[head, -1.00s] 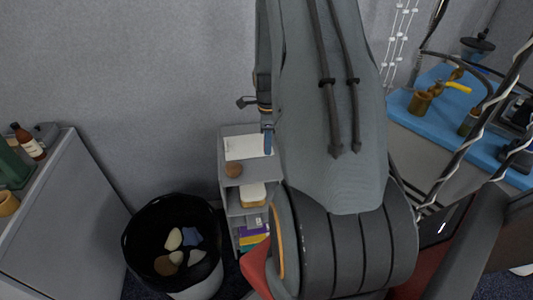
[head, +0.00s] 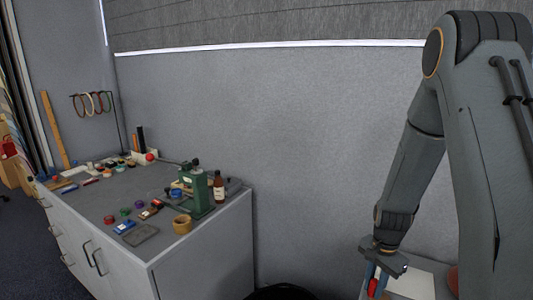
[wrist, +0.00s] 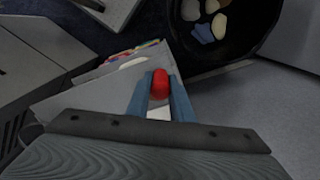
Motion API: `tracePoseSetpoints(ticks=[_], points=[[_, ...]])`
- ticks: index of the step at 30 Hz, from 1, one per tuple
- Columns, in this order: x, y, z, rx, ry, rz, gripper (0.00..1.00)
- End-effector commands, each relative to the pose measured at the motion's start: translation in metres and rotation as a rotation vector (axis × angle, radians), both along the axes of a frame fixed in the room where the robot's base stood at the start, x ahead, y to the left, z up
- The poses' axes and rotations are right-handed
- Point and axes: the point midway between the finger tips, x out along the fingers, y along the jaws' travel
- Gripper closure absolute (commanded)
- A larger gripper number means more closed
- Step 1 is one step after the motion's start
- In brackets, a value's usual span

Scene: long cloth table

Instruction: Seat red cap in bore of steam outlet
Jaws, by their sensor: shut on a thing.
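My gripper (head: 375,283) is at the lower right of the head view, above a small shelf unit. In the wrist view its two blue fingers (wrist: 160,98) are shut on the red cap (wrist: 160,82). The cap is a small rounded red piece between the fingertips. A bit of the red cap (head: 373,289) also shows in the head view. I cannot make out the steam outlet or its bore in either current view.
A grey cabinet (head: 205,260) at left carries a green machine (head: 195,190), a brown bottle (head: 218,187), a wooden cup (head: 182,224) and several small parts. A black bin (wrist: 250,25) with pale pieces stands near the shelf unit (wrist: 100,95).

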Motion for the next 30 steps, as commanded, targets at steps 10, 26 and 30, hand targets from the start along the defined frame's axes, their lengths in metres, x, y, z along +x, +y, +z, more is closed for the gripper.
tracePoseSetpoints(ticks=[10, 26, 30], points=[[0.003, 0.1, -0.018, 0.0, 0.001, 0.777, 1.0], [0.0, 0.13, -0.024, 0.0, 0.0, 1.048, 1.0], [0.0, 0.13, -0.023, 0.0, 0.0, 1.046, 1.0]])
